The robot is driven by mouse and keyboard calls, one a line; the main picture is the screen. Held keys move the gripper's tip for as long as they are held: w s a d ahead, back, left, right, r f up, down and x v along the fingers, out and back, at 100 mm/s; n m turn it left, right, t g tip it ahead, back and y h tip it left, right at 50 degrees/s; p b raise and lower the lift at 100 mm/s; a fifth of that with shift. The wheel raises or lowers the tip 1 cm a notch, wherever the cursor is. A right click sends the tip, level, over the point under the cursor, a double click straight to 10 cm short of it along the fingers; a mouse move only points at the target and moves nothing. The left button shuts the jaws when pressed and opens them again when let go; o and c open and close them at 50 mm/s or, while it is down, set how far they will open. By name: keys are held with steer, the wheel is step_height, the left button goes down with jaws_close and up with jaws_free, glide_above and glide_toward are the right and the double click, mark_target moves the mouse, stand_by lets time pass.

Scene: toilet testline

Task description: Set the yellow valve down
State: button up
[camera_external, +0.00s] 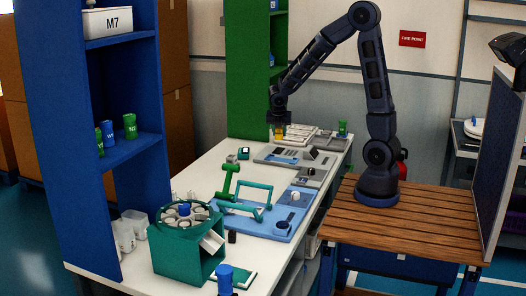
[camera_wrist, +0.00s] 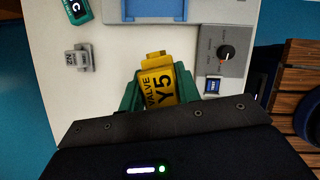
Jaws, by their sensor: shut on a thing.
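The yellow valve (camera_wrist: 158,86), lettered "VALVE Y5", sits between the green fingers of my gripper (camera_wrist: 158,92) in the wrist view. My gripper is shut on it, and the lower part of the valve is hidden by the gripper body. In the external view my gripper (camera_external: 278,125) points down over the far part of the white table, with the valve (camera_external: 278,134) as a small yellow patch beneath it. I cannot tell whether the valve touches anything below.
The white table (camera_wrist: 110,40) has bare room left of the valve. A grey "N2" block (camera_wrist: 77,58), a green "C" piece (camera_wrist: 77,10), a blue-edged tray (camera_wrist: 165,10) and a grey knob panel (camera_wrist: 222,58) stand around it. A green rotary unit (camera_external: 185,250) is at the table's near end.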

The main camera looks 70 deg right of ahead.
steer(key=w+a+n+t, duration=0.2)
steer(key=w+a+n, duration=0.15)
steer(key=a, duration=1.35)
steer(key=n+t+y, duration=0.1)
steer(key=n+y, duration=0.3)
steer(key=n, duration=0.8)
glide_above(268, 253)
steer(key=s, duration=0.2)
steer(key=f, duration=1.9)
steer(key=shift+w+f, duration=0.2)
steer(key=shift+f, duration=0.2)
steer(key=shift+f, duration=0.1)
steer(key=o, duration=1)
steer(key=shift+o, duration=0.2)
